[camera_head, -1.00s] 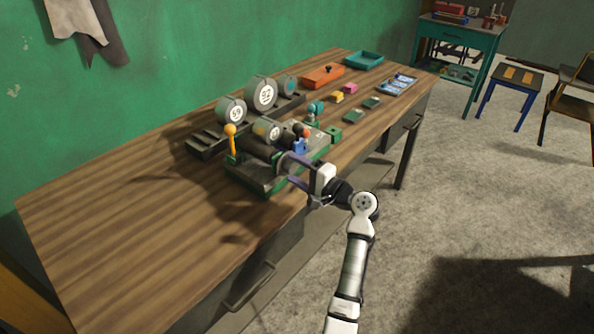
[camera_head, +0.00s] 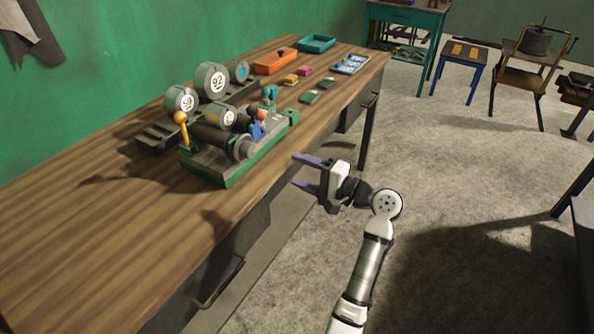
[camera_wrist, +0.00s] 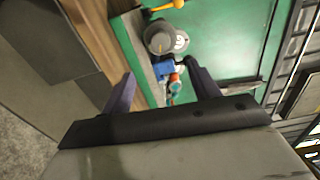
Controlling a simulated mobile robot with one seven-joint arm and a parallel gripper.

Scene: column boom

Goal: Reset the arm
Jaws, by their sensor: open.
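My gripper (camera_head: 299,172) is open and empty in the head view. Its two purple-grey fingers point left toward the workbench (camera_head: 90,235), just off its front edge and apart from the machine. In the wrist view the fingers of my gripper (camera_wrist: 165,88) stand wide apart with nothing held between them. My white and grey arm reaches up from the bottom of the head view. The green-based machine (camera_head: 225,178) on the bench has a grey cylinder, an orange-tipped lever (camera_head: 182,128) and a blue part (camera_head: 257,130). It also shows beyond the fingers in the wrist view (camera_wrist: 130,38).
Numbered round weights (camera_head: 212,82) stand on a dark rack behind the machine. An orange box (camera_head: 277,63), a teal tray (camera_head: 317,43) and a blue tray (camera_head: 351,64) lie farther back. Open floor lies right of the bench.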

